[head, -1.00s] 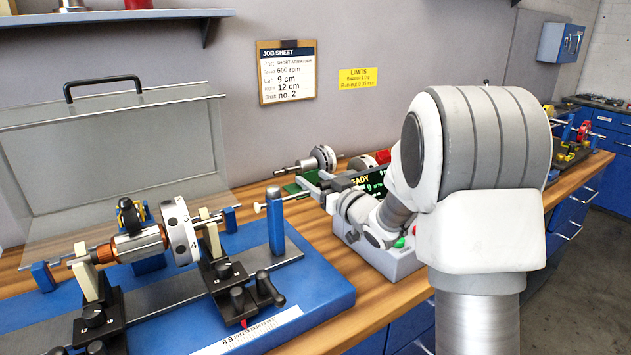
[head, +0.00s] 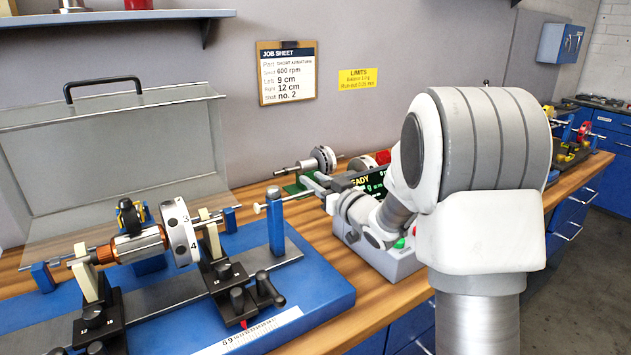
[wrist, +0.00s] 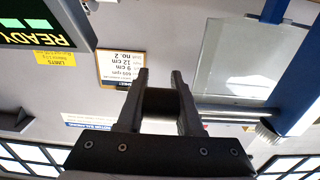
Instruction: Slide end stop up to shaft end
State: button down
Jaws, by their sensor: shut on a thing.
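The end stop is a thin rod with a pale round tip (head: 257,208), passing through the top of a blue post (head: 276,228) on the right of the blue machine. The rotor shaft's right end (head: 239,207) points towards this tip, with a small gap between them in the head view. The rotor (head: 138,243) lies across two cream supports, with a white numbered disc (head: 180,232) on its shaft. My gripper (head: 316,184) is to the right of the post, at the rod's outer end. In the wrist view it is shut on a dark cylindrical part (wrist: 160,103).
A clear cover with a black handle (head: 103,88) stands raised behind the rotor. A grey unit with a green-lit display (head: 372,186) stands beneath my wrist. Another rotor (head: 322,160) rests behind my gripper. Black clamp knobs (head: 268,285) stick up at the machine's front.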

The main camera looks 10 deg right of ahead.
dwell(0.8)
jog(key=s+a+b, duration=0.3)
jog(key=a, duration=0.4)
jog(key=c, duration=0.6)
grip_release()
jog(key=shift+o, duration=0.2)
